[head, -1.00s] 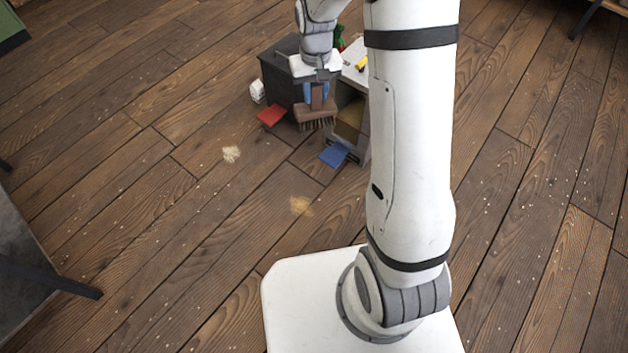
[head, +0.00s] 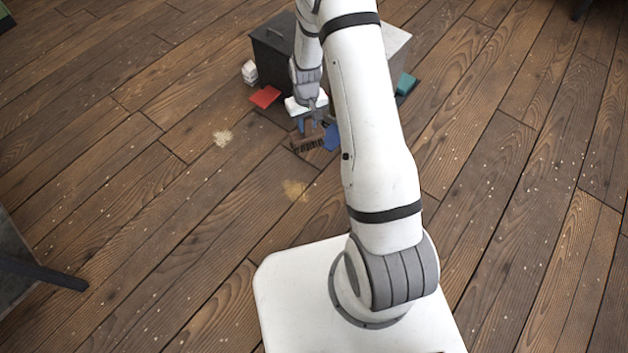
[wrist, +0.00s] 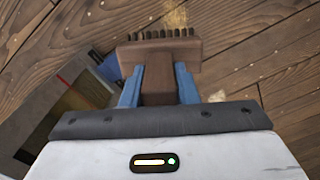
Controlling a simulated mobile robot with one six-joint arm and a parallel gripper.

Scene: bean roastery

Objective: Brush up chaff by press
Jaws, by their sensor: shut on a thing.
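My gripper (head: 308,124) is shut on the handle of a brown wooden brush (head: 308,144). In the wrist view the blue fingers clasp the handle of the brush (wrist: 158,55), and its dark bristles point away from me. The brush is low, close to the floor; I cannot tell whether the bristles touch it. One pale tan chaff patch (head: 295,189) lies on the floor just nearer than the brush. A second chaff patch (head: 222,138) lies to the left. In the wrist view, chaff (wrist: 176,17) shows just beyond the bristles.
A dark box (head: 272,50) and a light-topped unit (head: 396,42) stand behind the brush, partly hidden by my arm. A red piece (head: 265,97), a blue piece (head: 332,138), a teal piece (head: 405,84) and a small white object (head: 249,72) lie nearby.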

